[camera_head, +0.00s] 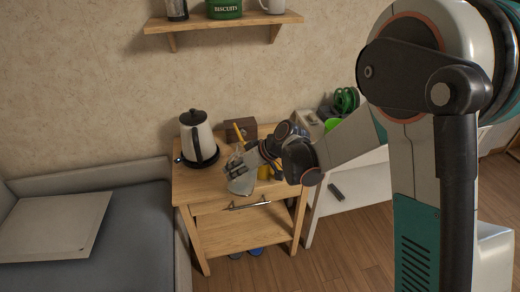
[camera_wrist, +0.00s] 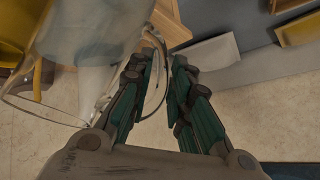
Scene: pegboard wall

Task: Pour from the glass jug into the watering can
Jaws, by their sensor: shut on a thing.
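My gripper (camera_head: 244,166) is above the small wooden table. The glass jug (camera_wrist: 95,35) is clear and fills the upper left of the wrist view, with its thin handle between the fingers of my gripper (camera_wrist: 160,65), which are shut on it. In the head view the jug (camera_head: 242,184) shows as a pale, see-through shape just below my gripper; its exact tilt is hard to tell. A yellow thing (camera_head: 264,172), likely the watering can, is behind my gripper and mostly hidden. Yellow parts also show at the left edge of the wrist view (camera_wrist: 12,40).
A kettle (camera_head: 198,138) stands on the table's left side, near a brown box (camera_head: 240,128) at the back. A green coiled thing (camera_head: 345,100) is farther right. A grey sofa (camera_head: 120,230) adjoins the table on the left. A shelf (camera_head: 225,22) hangs above.

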